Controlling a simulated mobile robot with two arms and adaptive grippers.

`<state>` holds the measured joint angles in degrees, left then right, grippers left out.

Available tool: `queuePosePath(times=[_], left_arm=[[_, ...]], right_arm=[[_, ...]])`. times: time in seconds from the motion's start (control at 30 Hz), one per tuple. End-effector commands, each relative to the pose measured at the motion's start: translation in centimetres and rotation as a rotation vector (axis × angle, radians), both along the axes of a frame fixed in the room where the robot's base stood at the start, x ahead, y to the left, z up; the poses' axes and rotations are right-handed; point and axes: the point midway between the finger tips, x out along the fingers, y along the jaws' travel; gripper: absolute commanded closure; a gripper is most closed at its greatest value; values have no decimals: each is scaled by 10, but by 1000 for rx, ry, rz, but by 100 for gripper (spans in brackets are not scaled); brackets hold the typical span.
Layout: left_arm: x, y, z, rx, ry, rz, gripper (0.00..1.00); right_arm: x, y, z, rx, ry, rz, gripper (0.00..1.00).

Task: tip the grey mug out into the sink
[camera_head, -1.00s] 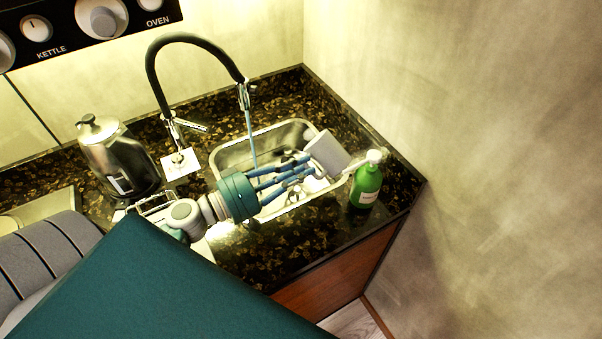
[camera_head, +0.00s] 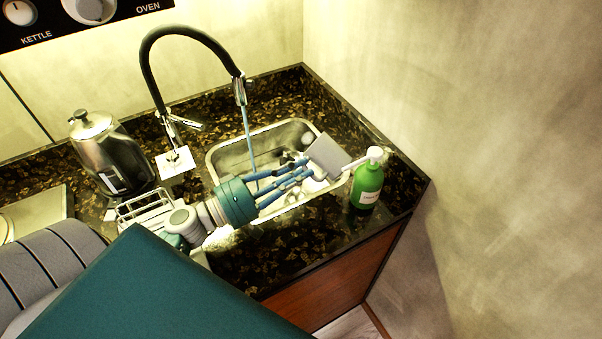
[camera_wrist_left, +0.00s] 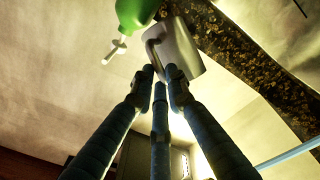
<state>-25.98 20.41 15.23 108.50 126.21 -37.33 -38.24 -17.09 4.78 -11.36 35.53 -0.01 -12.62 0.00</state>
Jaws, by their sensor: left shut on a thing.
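The grey mug (camera_head: 326,155) is held tilted over the right part of the metal sink (camera_head: 216,160) in the head view. My left gripper (camera_head: 306,167) is shut on the mug and reaches across the sink from the left. In the left wrist view the mug (camera_wrist_left: 182,50) is at the fingertips, with its handle between my left gripper's fingers (camera_wrist_left: 160,78). The inside of the mug cannot be seen. My right gripper is not in view.
A green soap bottle (camera_head: 367,186) stands just right of the mug on the dark counter (camera_head: 300,238). The black faucet (camera_head: 190,35) arches over the sink, with a thin blue stream (camera_head: 249,140) below it. A steel kettle (camera_head: 110,155) stands at the left.

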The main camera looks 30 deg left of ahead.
Motion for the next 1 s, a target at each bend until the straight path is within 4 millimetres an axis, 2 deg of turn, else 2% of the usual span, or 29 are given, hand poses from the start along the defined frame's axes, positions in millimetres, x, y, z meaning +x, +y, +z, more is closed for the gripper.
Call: queuePosePath(times=[1.0], left_arm=[[1,13,5,-139,3,-3,100]], right_arm=[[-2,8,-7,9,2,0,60]])
